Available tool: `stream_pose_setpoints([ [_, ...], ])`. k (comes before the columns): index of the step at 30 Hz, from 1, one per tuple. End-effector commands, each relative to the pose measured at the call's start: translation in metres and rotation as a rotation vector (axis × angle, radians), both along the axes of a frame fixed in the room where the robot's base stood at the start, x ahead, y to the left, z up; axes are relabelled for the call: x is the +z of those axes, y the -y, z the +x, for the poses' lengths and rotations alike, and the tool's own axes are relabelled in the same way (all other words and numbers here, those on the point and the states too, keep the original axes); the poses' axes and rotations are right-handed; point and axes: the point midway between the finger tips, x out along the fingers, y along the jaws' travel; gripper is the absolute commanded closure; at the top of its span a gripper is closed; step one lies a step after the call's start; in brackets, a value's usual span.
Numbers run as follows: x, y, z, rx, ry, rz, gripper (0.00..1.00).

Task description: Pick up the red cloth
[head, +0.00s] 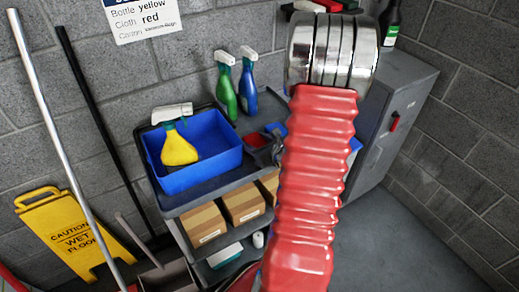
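A small red item (257,140), which looks like the red cloth, lies on the top of the grey cart (205,192), right of the blue bin. A small blue item (275,130) lies close beside it. My red ribbed arm with its metal rings rises in front of the cart and hides part of the cart's right side. My gripper cannot be made out in the head view, so its distance to the cloth does not show.
A blue bin (217,163) holds a yellow spray bottle (179,149). Green (227,92) and blue (248,88) spray bottles stand behind it. Cartons (243,202) fill the shelf below. A yellow caution sign (72,238) and poles stand left; a grey cabinet (410,92) stands right.

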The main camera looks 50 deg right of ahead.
Motion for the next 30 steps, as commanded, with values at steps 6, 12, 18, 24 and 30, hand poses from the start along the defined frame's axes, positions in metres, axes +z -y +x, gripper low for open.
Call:
stream_pose_setpoints([
  [6, 0.000, 0.000, 0.000, -0.001, 0.000, 0.000, 0.72],
  [12, 0.001, 0.001, 0.000, -0.001, 0.001, -0.001, 0.72],
  [18, 0.011, 0.001, 0.000, -0.001, 0.002, -0.003, 0.72],
  [24, 0.032, 0.001, 0.000, -0.002, 0.003, -0.004, 0.72],
  [30, 0.060, 0.002, -0.001, -0.001, 0.002, -0.005, 0.72],
])
